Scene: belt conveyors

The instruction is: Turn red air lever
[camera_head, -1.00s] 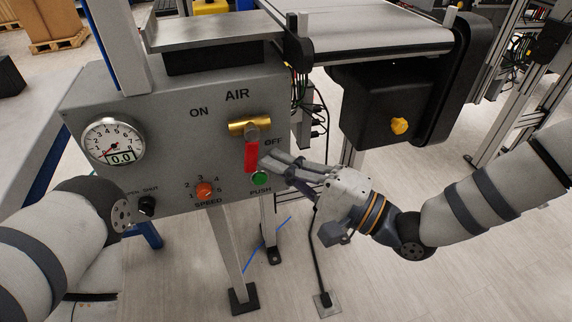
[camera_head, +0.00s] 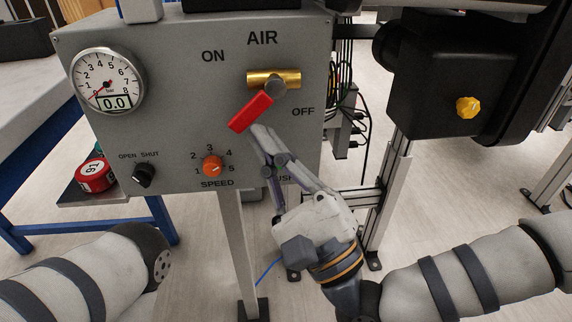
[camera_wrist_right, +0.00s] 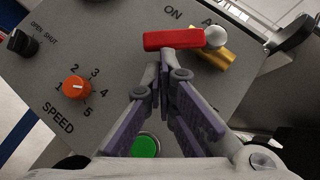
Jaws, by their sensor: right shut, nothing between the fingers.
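The red air lever (camera_head: 250,111) hangs from a brass valve (camera_head: 287,79) on the grey panel. It points down and to the left, between hanging straight down and pointing left at ON. My right gripper (camera_head: 258,132) is shut and empty, its tips at the lower right side of the lever. In the right wrist view the red lever (camera_wrist_right: 174,40) lies just beyond the tips of the shut right gripper (camera_wrist_right: 167,56); I cannot tell for sure whether they touch. My left arm shows at the lower left of the head view, but its gripper is out of view.
An orange speed knob (camera_head: 212,167), a black open/shut knob (camera_head: 144,175) and a pressure gauge (camera_head: 107,80) reading 0.0 are on the panel. A green button (camera_wrist_right: 145,146) lies below the right gripper. A conveyor motor with a yellow knob (camera_head: 467,107) stands right.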

